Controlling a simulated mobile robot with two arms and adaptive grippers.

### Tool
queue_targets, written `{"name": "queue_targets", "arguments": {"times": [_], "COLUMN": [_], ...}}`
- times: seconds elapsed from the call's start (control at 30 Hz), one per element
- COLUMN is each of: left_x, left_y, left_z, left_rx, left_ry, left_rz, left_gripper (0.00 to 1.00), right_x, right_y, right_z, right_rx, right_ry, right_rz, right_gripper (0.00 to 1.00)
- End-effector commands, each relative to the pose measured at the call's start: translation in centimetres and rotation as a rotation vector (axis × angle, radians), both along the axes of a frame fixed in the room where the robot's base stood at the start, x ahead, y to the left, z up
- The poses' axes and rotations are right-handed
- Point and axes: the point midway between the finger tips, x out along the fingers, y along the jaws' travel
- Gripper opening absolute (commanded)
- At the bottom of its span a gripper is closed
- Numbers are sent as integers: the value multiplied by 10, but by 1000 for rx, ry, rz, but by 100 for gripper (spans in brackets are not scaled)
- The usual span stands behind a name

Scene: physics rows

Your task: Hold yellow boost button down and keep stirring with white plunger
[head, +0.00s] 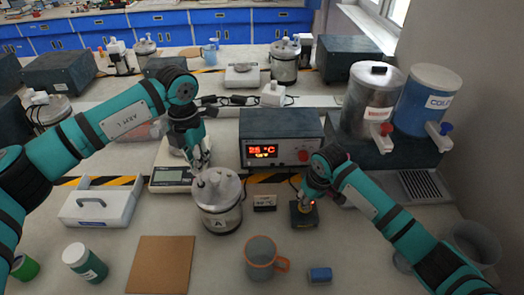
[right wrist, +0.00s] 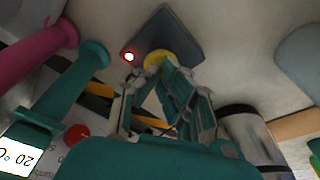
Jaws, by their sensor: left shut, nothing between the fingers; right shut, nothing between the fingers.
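The yellow boost button (right wrist: 153,60) sits on a dark box (head: 305,217), beside a lit red lamp (right wrist: 129,57). My right gripper (right wrist: 168,66) is shut, with its fingertips at the button and covering part of it; it also shows above the box in the head view (head: 304,203). How far the button is pressed cannot be told. A steel vessel marked A (head: 220,212) stands left of the box, with a pale lid (head: 222,184). My left gripper (head: 203,165) is shut just above the lid. The white plunger is hard to make out there; contact with it cannot be told.
A controller with a red display (head: 280,150) stands behind the box. A scale (head: 170,178) is behind the vessel and a white tray (head: 97,207) to the left. A grey mug (head: 261,258), blue block (head: 319,274) and brown board (head: 160,264) lie in front.

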Motion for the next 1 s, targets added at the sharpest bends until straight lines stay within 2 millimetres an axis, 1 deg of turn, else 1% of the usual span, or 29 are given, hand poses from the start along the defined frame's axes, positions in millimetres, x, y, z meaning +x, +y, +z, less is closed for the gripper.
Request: {"name": "queue_targets", "arguments": {"times": [0.6, 1.0], "left_x": [0, 0], "left_y": [0, 0], "left_z": [-1, -20], "left_rx": [0, 0], "left_ry": [0, 1], "left_rz": [0, -1], "left_gripper": [0, 0], "right_x": [-1, -1], "right_y": [0, 0], "right_z": [-1, -1], "right_rx": [-1, -1], "right_ry": [2, 2], "right_rz": [0, 0], "right_gripper": [0, 0]}}
